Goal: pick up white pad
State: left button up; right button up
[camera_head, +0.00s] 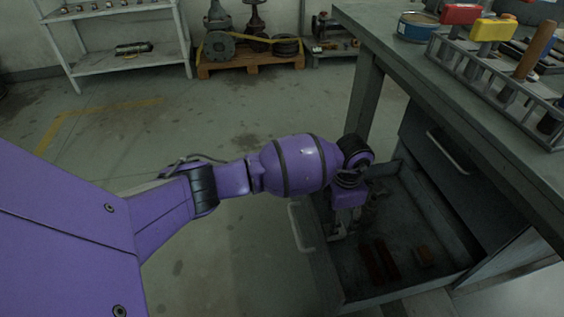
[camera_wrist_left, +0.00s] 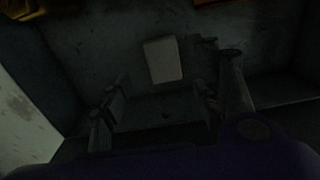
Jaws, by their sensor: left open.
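The white pad (camera_wrist_left: 163,60) lies flat on the drawer floor in the left wrist view, pale and roughly rectangular. It is just beyond the fingertips, near the middle between the two fingers. My left gripper (camera_wrist_left: 160,88) is open and empty, reaching down into the open drawer. In the head view my purple left arm comes in from the left, and its gripper (camera_head: 338,226) is inside the drawer's left part. The pad cannot be made out in the head view. My right gripper is in neither view.
The open drawer (camera_head: 325,277) has a pull handle on its left front. Reddish-brown blocks (camera_head: 378,262) and a small orange block (camera_head: 424,256) lie in it. The workbench top (camera_head: 400,62) overhangs the drawer and carries a tool rack (camera_head: 490,80). The floor at left is clear.

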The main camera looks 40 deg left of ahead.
pick_arm(q)
jog(key=f+b, duration=0.1)
jog(key=f, duration=0.1)
jog(key=f+b, duration=0.2)
jog(key=f, duration=0.1)
jog(key=shift+d+f, duration=0.35)
jog(key=shift+r, duration=0.1)
jog(key=shift+r, duration=0.1)
jog(key=c, duration=1)
